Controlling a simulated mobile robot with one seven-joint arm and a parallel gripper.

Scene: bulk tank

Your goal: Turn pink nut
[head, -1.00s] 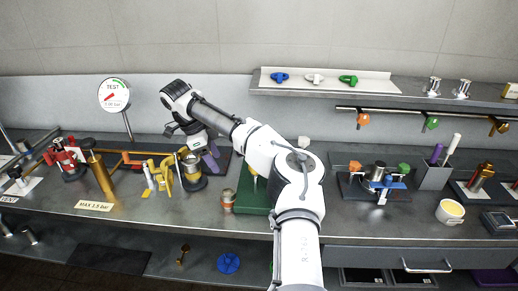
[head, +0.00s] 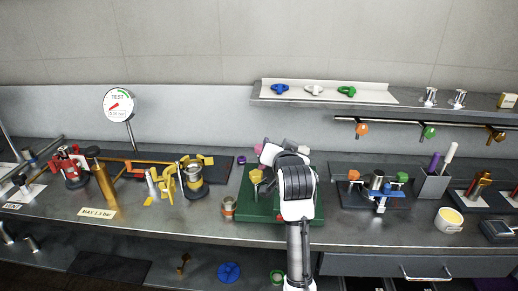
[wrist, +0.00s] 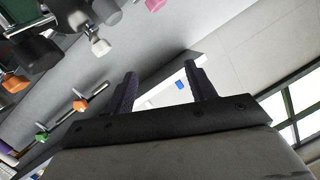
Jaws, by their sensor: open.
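The pink nut (head: 258,148) shows as a small pink patch at the top of the green-based fixture (head: 248,200). My arm covers much of this fixture in the head view. In the wrist view a pink piece (wrist: 153,4), apparently the nut, is cut off by the top edge. My gripper (wrist: 162,84) is open, its two dark fingers apart with nothing between them. The pink piece lies beyond the fingertips, not between them. In the head view my fingers are hidden or cannot be made out.
A fixture with orange and green knobs (head: 377,185) stands to the right. A brass and yellow assembly (head: 165,182) stands to the left. A shelf (head: 385,97) with blue, white and green wing nuts is above. Orange and green handles (head: 362,130) hang beneath it.

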